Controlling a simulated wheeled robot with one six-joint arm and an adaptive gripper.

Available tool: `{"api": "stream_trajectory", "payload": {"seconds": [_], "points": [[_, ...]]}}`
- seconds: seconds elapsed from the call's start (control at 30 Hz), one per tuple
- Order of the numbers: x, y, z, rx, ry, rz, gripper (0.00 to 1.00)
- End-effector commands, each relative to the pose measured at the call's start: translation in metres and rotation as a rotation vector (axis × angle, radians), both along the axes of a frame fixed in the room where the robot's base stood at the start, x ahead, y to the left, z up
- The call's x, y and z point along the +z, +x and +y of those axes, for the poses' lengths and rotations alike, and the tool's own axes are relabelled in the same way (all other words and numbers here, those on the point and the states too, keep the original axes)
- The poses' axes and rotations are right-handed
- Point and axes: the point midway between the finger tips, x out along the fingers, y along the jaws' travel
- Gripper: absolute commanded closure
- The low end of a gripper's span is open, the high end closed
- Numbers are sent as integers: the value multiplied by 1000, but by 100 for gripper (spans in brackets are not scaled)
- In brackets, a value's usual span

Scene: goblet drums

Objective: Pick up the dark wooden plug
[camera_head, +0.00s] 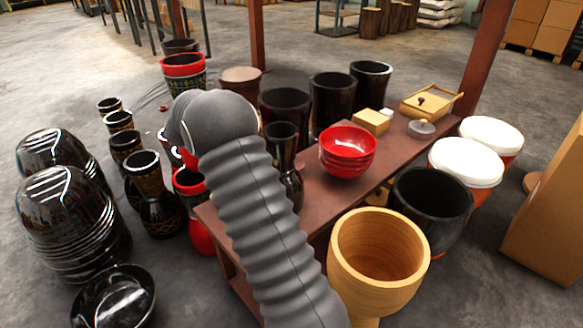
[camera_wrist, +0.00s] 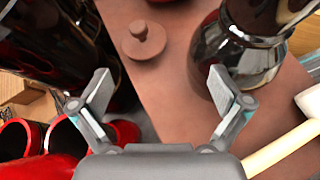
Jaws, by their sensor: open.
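The dark wooden plug (camera_wrist: 143,39) is a brown disc with a small round knob. It lies on the brown bench top (camera_wrist: 172,110), in the upper middle of the wrist view. My gripper (camera_wrist: 160,78) is open and empty. Its two fingers are spread apart, and the plug lies beyond the fingertips, a little nearer the left one. In the head view my arm covers the gripper, and I cannot make out the plug there.
A glossy black goblet drum (camera_wrist: 250,50) stands close right of the plug. A wooden handle (camera_wrist: 283,146) lies lower right. Red vessels (camera_wrist: 60,142) are at lower left. In the head view, red bowls (camera_head: 347,152) stack on the bench, with black drums (camera_head: 333,98) behind.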

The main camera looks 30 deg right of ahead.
Motion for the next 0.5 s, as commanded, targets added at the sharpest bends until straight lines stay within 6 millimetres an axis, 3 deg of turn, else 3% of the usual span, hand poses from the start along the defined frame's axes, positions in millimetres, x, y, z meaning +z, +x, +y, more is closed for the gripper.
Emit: {"api": "stream_trajectory", "payload": {"seconds": [0.03, 0.17, 0.5], "points": [[-13, 8, -4, 12, -23, 34, 0], [-31, 21, -11, 36, -72, 96, 0], [-51, 26, -31, 52, -109, 144, 0]]}}
